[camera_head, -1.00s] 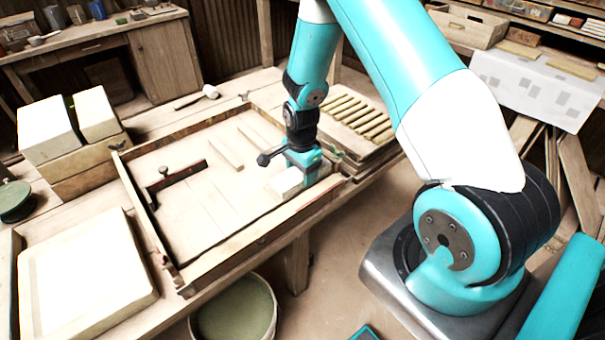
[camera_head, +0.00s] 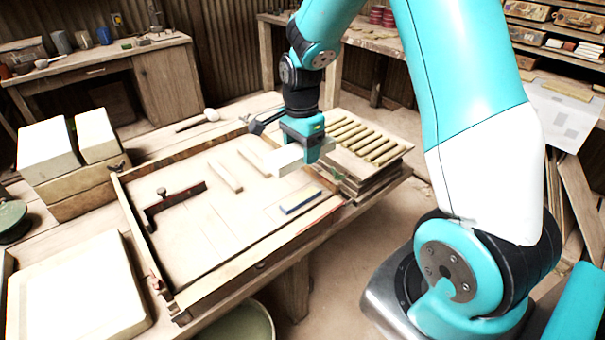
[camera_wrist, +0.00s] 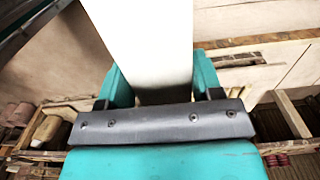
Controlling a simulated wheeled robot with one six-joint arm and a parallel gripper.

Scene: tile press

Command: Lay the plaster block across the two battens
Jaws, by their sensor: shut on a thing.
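The plaster block (camera_head: 287,160) is a pale bar held between the jaws of my gripper (camera_head: 308,148), above the right side of the shallow wooden tray (camera_head: 222,250). In the wrist view the block (camera_wrist: 150,40) shows as a broad white bar between the teal fingers of my gripper (camera_wrist: 160,84). Two pale battens lie on the tray floor, roughly parallel and apart: the left batten (camera_head: 225,177) and the right batten (camera_head: 253,162). The block is to the right of both battens, and its far end is hidden by the jaws.
A blue-topped strip (camera_head: 300,201) lies in the tray's near right. A dark red bar with a knob (camera_head: 175,198) lies at its left. A slatted rack (camera_head: 365,140) stands close on the right, and white blocks (camera_head: 95,130) stand at the left.

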